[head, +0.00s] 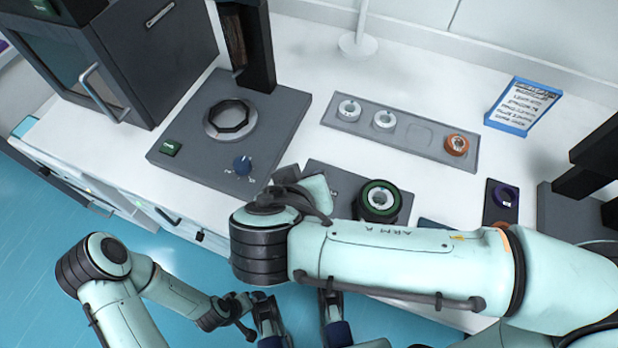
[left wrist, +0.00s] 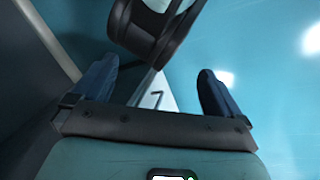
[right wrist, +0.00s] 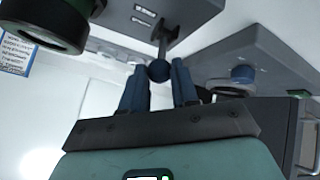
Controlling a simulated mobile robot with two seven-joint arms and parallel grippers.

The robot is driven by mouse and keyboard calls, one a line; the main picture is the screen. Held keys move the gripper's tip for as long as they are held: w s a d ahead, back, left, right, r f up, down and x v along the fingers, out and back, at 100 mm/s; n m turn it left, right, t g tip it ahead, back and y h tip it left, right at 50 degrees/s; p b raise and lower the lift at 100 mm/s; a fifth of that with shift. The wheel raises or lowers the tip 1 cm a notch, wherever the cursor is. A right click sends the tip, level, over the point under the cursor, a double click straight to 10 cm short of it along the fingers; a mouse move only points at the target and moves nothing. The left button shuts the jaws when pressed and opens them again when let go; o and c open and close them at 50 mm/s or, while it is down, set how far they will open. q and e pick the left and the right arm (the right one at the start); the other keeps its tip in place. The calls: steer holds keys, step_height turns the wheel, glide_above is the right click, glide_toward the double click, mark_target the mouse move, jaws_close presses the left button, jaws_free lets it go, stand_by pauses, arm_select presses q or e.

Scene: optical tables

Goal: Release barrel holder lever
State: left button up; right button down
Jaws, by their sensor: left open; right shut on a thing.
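The barrel holder is a dark grey base (head: 338,180) with a black, green-ringed round part (head: 380,200) in the head view. That round part also shows at the top left of the right wrist view (right wrist: 45,22). Its lever (right wrist: 160,35) ends in a blue ball knob (right wrist: 158,71). My right gripper (right wrist: 159,78) is shut on this knob, one finger on each side. In the head view the lever and right fingers are hidden by my right arm. My left gripper (left wrist: 158,90) is open and empty, over the blue floor.
A grey plate with a blue dial (head: 243,165) and octagonal ring stands left of the holder. Behind is a grey tray (head: 340,126) with several ring parts. A blue-framed sign (head: 523,105) stands at the back right. Black stands are at the right edge.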

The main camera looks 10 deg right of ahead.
steer(key=t+b, duration=0.1)
steer(key=s+a+f+t+h+b, duration=0.1)
steer(key=b, duration=0.1)
steer(key=shift+s, duration=0.1)
arm_select(q)
steer(key=w+a+f+t+y, duration=0.1)
steer(key=w+a+f, duration=0.2)
steer(key=w+f, duration=0.1)
steer(key=shift+w+f+t, duration=0.15)
steer(key=shift+w+t, duration=0.15)
steer(key=shift+w, duration=0.35)
arm_select(e)
steer(key=c, duration=0.9)
jaws_free()
steer(key=shift+o, duration=0.2)
steer(key=shift+s+r, duration=0.1)
steer(key=shift+s, duration=0.05)
steer(key=shift+s+a+r, duration=0.15)
steer(key=shift+s+r, duration=0.1)
arm_select(q)
steer(key=s+d+r+g+h+p, duration=0.1)
steer(key=s+d+r+p, duration=0.2)
steer(key=s+r+p, duration=0.1)
steer(key=shift+s+r+g, duration=0.25)
steer(key=shift+s+g, duration=0.05)
steer(key=shift+s, duration=0.5)
arm_select(e)
steer(key=v, duration=1.2)
steer(key=shift+s+a, duration=0.2)
steer(key=shift+s, duration=0.05)
